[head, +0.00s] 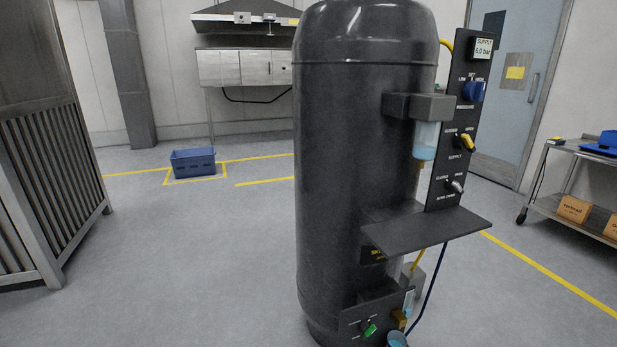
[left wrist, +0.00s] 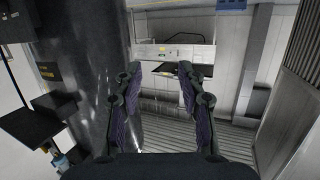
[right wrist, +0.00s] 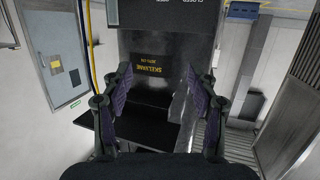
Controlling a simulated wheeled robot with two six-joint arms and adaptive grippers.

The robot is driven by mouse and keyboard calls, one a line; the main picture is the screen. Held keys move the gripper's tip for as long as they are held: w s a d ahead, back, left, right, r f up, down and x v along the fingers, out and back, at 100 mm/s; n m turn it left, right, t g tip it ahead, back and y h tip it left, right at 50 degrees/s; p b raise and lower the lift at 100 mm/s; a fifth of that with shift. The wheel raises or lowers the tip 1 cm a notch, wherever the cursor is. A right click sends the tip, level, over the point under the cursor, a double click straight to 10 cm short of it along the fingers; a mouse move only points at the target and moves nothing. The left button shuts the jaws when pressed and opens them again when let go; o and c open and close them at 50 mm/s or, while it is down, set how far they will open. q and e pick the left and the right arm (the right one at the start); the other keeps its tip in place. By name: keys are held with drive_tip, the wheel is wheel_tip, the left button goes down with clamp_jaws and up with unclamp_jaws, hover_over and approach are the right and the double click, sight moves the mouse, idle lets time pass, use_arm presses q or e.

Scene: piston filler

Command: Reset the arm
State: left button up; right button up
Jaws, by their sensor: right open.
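Neither of my arms shows in the head view. My left gripper (left wrist: 159,70) is open and empty in the left wrist view, its two purple-padded fingers apart. The dark tank (left wrist: 90,70) stands to the left of it there. My right gripper (right wrist: 166,76) is open in the right wrist view, with nothing held between its fingers. Behind it there are the dark shelf (right wrist: 105,130) and a panel with a yellow-lettered label (right wrist: 150,68). In the head view the tall black tank (head: 350,150) stands upright in the middle.
A control panel (head: 462,130) with several knobs and a flat shelf (head: 427,230) stick out at the tank's right. A slatted metal frame (head: 45,190) stands at left, a cart (head: 575,215) at right. A blue crate (head: 193,162) sits on the floor.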

use_arm(q)
drive_tip(key=s+a+f+g+y+p, duration=0.1)
drive_tip(key=s+a+f+g+p, duration=0.2)
drive_tip(key=s+f+g+p, duration=0.75)
use_arm(e)
drive_tip(key=s+d+f+g+h+p, duration=0.1)
drive_tip(key=s+f+g+p, duration=0.25)
drive_tip(key=s+f, duration=0.3)
drive_tip(key=s+d+f+g+p, duration=0.2)
drive_tip(key=s+f+g, duration=0.25)
drive_tip(key=s, duration=0.25)
use_arm(q)
drive_tip(key=s+a+f+g+p, duration=0.1)
drive_tip(key=s+p, duration=0.4)
drive_tip(key=s, duration=0.8)
drive_tip(key=s+a+f+g+p, duration=0.1)
drive_tip(key=s+f+g+p, duration=0.2)
drive_tip(key=s, duration=1.1)
drive_tip(key=shift+p, duration=1.05)
use_arm(e)
drive_tip(key=s+d+f+g, duration=0.1)
drive_tip(key=s+g, duration=0.2)
drive_tip(key=s, duration=0.9)
drive_tip(key=s+d+f+g, duration=0.1)
drive_tip(key=s+f+g, duration=0.1)
drive_tip(key=s, duration=1)
drive_tip(key=shift+f+g, duration=0.25)
drive_tip(key=shift+g, duration=0.45)
